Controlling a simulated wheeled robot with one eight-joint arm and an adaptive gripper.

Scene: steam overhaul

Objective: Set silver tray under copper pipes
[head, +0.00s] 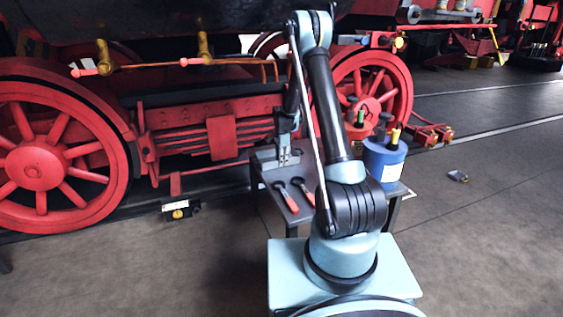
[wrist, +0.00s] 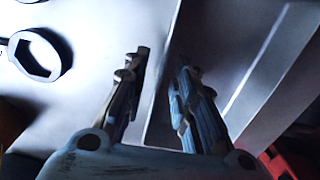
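My gripper (head: 287,158) points down over the left back part of a grey metal work table (head: 268,176). In the wrist view my gripper (wrist: 163,62) has its fingers apart, on either side of a straight edge between two pale silvery surfaces (wrist: 218,35). I see no clear contact with that edge. These surfaces may belong to the silver tray or the table top; I cannot tell which. No separate tray is clear in the head view.
Two red-handled tools (head: 287,198) and a blue container (head: 384,160) are on the table. A dark ring-shaped tool (wrist: 40,55) lies left of my fingers. A yellow-black object (head: 180,210) sits on the floor by the large red wheel (head: 40,165). The front left floor is clear.

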